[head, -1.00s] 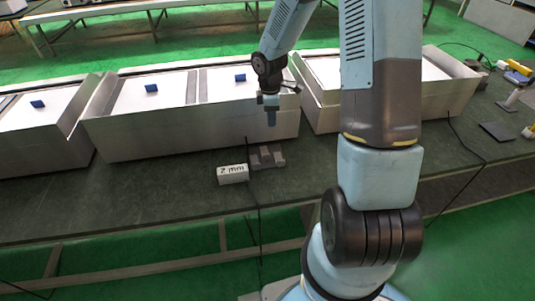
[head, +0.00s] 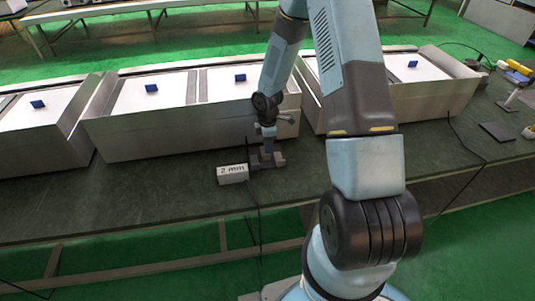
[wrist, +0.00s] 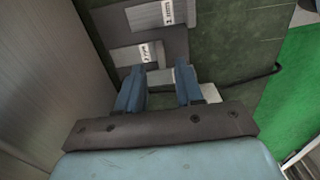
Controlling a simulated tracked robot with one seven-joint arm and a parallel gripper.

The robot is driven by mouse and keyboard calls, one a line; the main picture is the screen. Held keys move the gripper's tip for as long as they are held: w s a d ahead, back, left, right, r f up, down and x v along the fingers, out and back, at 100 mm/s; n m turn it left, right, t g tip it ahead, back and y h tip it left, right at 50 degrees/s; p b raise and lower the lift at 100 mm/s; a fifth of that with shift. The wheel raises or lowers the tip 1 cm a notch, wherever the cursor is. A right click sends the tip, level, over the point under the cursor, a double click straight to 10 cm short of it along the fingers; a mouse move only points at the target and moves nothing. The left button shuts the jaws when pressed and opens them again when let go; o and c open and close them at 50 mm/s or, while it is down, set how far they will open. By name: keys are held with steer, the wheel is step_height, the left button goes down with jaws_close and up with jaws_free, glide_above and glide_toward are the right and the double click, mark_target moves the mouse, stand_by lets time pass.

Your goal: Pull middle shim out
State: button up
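My gripper (head: 267,150) points down at the low dark grey block (head: 279,160) on the bench, beside a white-faced block marked with mm writing (head: 232,174). In the wrist view my gripper (wrist: 160,72) has its two blue fingers apart. A light grey piece (wrist: 159,80) shows in the gap between them, and I cannot tell whether either finger touches it. Just beyond the fingertips lies a grey piece with a mm label (wrist: 122,56), and farther off another with a mm label (wrist: 146,17). I cannot tell for sure which piece is the middle shim.
Long metal casings (head: 190,130) with white tops and small blue blocks (head: 151,88) stand behind my gripper. A thin dark cable (head: 256,200) hangs over the bench's front edge. The dark green bench top (head: 130,195) is clear to the left.

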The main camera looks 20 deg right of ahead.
steer(key=shift+f, duration=2.75)
steer(key=shift+c, duration=0.3)
jaws_close()
